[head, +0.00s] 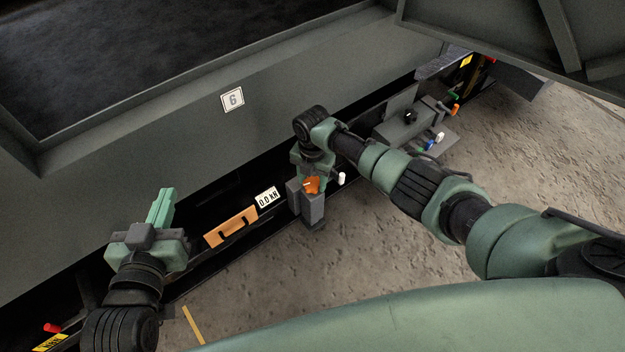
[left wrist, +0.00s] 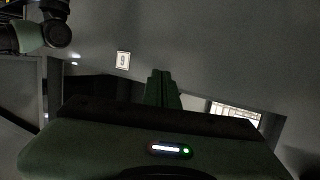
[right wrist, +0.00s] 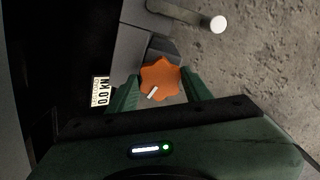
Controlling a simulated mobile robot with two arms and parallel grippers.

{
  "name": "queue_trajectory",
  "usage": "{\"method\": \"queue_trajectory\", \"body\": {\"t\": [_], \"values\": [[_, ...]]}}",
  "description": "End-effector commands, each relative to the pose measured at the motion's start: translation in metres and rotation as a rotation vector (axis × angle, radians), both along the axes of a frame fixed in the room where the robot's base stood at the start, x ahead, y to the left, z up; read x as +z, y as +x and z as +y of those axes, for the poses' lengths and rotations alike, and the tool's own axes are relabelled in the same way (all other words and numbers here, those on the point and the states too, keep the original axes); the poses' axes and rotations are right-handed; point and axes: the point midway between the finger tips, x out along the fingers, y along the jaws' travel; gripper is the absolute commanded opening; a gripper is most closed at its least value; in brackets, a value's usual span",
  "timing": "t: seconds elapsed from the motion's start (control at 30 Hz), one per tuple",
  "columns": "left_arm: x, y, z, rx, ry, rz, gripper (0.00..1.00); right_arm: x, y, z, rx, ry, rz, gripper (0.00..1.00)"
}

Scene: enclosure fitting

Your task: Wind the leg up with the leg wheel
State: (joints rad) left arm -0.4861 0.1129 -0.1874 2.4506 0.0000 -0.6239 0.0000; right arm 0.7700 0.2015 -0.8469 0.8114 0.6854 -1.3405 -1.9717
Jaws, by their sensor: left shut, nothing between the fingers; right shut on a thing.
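The leg wheel, an orange lobed knob with a white mark (right wrist: 160,79), sits on the grey leg housing (head: 313,207). My right gripper (right wrist: 156,88) is shut on the wheel, one finger on each side of it. In the head view the wheel (head: 311,186) shows just below my right gripper. A white-tipped handle (right wrist: 218,24) sticks out beside the housing. A display reading 0.0 KN (head: 267,197) is left of the leg. My left gripper (head: 161,206) is shut and empty, raised in front of the grey wall; its closed fingers also show in the left wrist view (left wrist: 160,88).
A wooden block with a handle cut-out (head: 231,227) sits between my grippers. A grey box with coloured knobs (head: 407,129) is at the right. Rough floor (head: 380,250) lies open in front.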

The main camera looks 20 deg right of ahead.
Motion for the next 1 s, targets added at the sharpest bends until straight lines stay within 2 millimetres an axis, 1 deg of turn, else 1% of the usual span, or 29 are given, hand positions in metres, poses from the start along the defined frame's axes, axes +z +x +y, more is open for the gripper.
{"method": "queue_trajectory", "body": {"t": [0.2, 0.4, 0.63, 1.0], "values": [[0.009, 0.003, -0.003, -0.005, -0.016, -0.057, 0.0, 0.0, 0.0, 0.001, 0.162, 0.003, 0.0, 0.09], [0.017, 0.004, -0.006, -0.01, -0.028, -0.095, 0.0, 0.0, 0.0, 0.001, 0.263, 0.004, 0.001, 0.09], [0.022, 0.005, -0.008, -0.013, -0.035, -0.121, 0.0, 0.0, 0.0, 0.001, 0.321, 0.004, 0.001, 0.09], [0.024, 0.006, -0.008, -0.012, -0.037, -0.131, 0.0, 0.0, 0.0, 0.001, 0.335, 0.002, 0.001, 0.09]]}}
